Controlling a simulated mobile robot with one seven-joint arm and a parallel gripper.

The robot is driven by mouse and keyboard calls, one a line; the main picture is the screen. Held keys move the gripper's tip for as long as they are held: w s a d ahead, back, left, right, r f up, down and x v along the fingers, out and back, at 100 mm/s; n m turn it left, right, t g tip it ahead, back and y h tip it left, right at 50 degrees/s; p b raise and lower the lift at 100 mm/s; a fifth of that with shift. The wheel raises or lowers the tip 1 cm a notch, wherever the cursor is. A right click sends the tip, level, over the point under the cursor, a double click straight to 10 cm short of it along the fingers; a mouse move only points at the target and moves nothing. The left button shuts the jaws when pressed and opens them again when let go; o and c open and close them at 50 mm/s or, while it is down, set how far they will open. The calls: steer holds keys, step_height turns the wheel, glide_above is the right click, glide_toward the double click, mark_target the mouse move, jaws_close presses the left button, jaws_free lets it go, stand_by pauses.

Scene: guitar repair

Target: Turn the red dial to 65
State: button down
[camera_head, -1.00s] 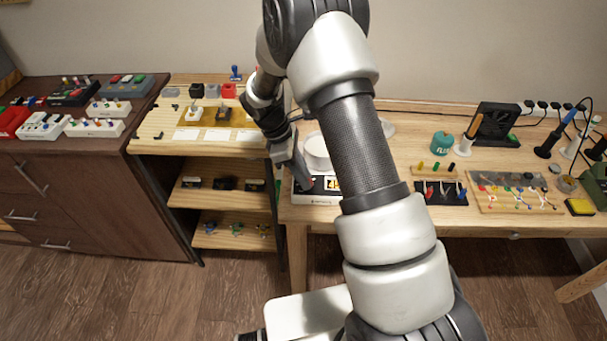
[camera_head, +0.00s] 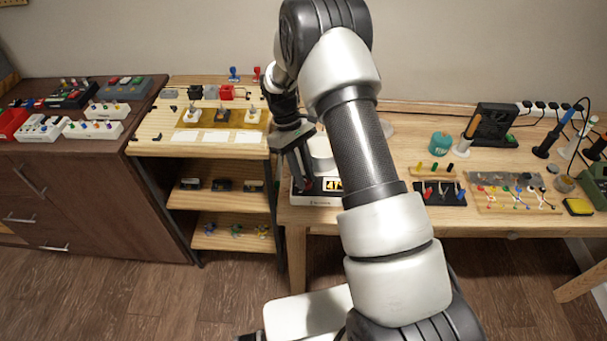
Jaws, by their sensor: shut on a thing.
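A white device (camera_head: 316,200) stands at the left front edge of the wooden workbench, with a dark display (camera_head: 331,184) of glowing digits. The first digit looks like a 4; the rest is unclear. A white round plate or bowl-like part (camera_head: 321,152) is on its top. My gripper (camera_head: 304,182) points down at the device's front, just left of the display. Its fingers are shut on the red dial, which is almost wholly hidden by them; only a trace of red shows.
My arm crosses the middle of the view and hides part of the bench. A wooden shelf unit (camera_head: 150,137) with switches stands left. To the right are a teal flux jar (camera_head: 441,141), a black mat (camera_head: 440,194) and a soldering iron (camera_head: 553,140).

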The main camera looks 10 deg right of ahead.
stand_by(0.5)
steer(key=c, duration=1.8)
jaws_free()
steer(key=p+v, duration=0.1)
steer(key=v, duration=1.6)
steer(key=shift+r, duration=0.2)
